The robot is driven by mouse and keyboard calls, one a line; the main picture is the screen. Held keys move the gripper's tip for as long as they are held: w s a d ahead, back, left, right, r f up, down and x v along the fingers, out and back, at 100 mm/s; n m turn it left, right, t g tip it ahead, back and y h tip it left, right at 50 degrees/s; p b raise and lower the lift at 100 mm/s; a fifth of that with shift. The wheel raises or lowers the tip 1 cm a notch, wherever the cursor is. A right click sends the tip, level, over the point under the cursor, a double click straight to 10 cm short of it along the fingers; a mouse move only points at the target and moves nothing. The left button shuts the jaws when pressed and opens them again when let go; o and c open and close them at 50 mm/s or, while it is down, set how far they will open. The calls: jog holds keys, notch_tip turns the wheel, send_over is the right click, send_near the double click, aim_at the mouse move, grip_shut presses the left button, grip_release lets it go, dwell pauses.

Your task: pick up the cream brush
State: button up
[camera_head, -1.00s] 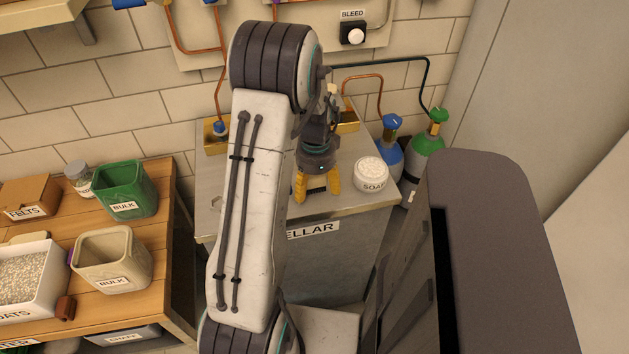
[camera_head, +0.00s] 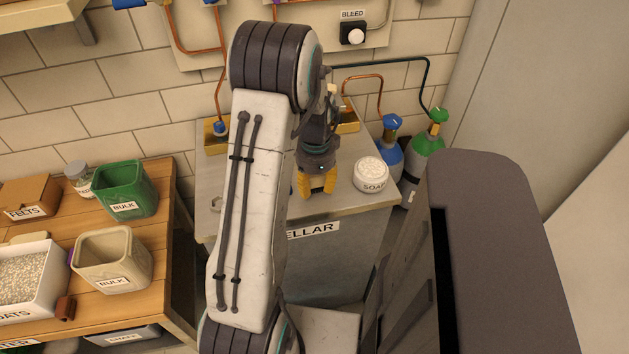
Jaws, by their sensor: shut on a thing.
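My gripper (camera_head: 317,190) points down at the top of the grey cellar cabinet (camera_head: 361,199), left of the soap tub. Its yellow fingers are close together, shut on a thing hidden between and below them. I take this thing to be the cream brush, but no clear part of it shows. My own arm link covers the cabinet top to the left of the gripper.
A round white soap tub (camera_head: 371,175) stands close to the gripper's right. Blue (camera_head: 391,150) and green-topped (camera_head: 430,140) gas bottles stand beyond it. A wooden table (camera_head: 159,235) on the left holds a green bin (camera_head: 124,188) and a beige bin (camera_head: 112,259).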

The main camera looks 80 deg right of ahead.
jog(key=shift+r, duration=0.15)
notch_tip(320, 180, up, 4)
jog(key=shift+f, duration=0.1)
jog(key=s+a+r, duration=0.6)
jog(key=s+r, duration=0.1)
jog(key=s, duration=0.2)
jog(key=shift+s+a, duration=0.25)
jog(key=shift+s, duration=0.15)
jog(key=o, duration=0.7)
jog(key=shift+c, duration=0.2)
jog(key=c, duration=0.5)
